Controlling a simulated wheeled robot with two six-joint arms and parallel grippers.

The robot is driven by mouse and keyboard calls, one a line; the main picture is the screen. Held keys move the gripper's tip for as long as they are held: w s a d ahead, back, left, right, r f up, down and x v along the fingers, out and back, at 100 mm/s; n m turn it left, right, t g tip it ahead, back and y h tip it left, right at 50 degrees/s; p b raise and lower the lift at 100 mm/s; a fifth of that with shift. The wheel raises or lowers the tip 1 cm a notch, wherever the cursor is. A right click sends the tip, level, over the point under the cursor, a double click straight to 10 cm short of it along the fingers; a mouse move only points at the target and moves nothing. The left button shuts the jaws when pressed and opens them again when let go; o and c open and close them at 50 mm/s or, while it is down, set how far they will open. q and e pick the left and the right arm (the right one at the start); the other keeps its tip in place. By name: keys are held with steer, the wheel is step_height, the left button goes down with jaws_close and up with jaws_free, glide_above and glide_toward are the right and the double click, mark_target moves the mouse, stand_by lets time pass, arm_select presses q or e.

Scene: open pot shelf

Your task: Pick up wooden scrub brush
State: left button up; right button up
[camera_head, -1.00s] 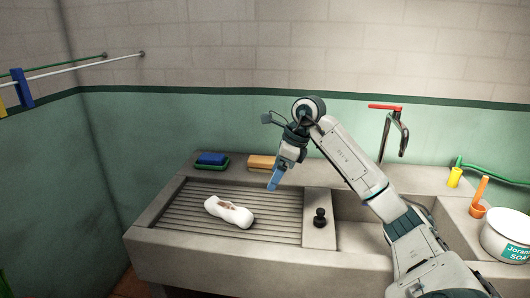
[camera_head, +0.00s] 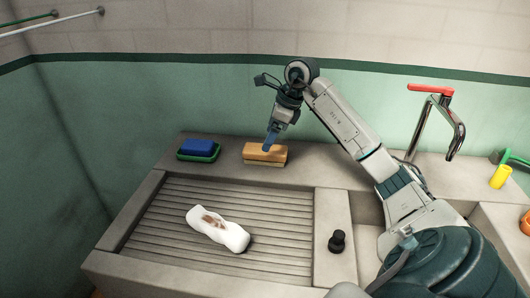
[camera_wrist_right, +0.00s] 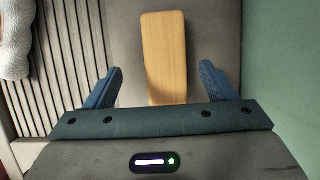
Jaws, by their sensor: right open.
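The wooden scrub brush (camera_head: 264,153) is a tan wooden block on the back ledge of the sink. My right gripper (camera_head: 270,141) is just above it in the head view, its fingers covering a bit of the brush's top. In the right wrist view the brush (camera_wrist_right: 164,57) lies lengthwise ahead, its near end between the two blue fingers of the open gripper (camera_wrist_right: 158,84). A gap shows on each side, and nothing is held. Whether the fingers are down at the brush's height is hard to tell. My left gripper is not in view.
A blue sponge (camera_head: 197,146) in a green dish (camera_head: 213,155) sits left of the brush. A stained white cloth-like item (camera_head: 217,229) lies on the ribbed drainboard (camera_head: 170,205). A black stopper (camera_head: 337,241) and the red-handled tap (camera_head: 432,88) are to the right. The green wall (camera_head: 130,110) rises close behind.

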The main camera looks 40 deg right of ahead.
mark_target(265, 154)
steer(key=shift+w+f, duration=0.3)
steer(key=shift+f, duration=0.45)
steer(key=x, duration=0.3)
steer(key=p+x, duration=0.1)
steer(key=x, duration=0.1)
steer(key=shift+s+d, duration=0.1)
steer(key=shift+d, duration=0.2)
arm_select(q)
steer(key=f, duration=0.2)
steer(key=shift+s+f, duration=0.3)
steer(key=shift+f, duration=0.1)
arm_select(e)
steer(key=shift+f, duration=0.1)
arm_select(q)
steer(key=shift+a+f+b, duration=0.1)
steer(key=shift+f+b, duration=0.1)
steer(key=shift+b, duration=0.15)
arm_select(e)
steer(key=shift+f, duration=0.2)
steer(key=c, duration=1.1)
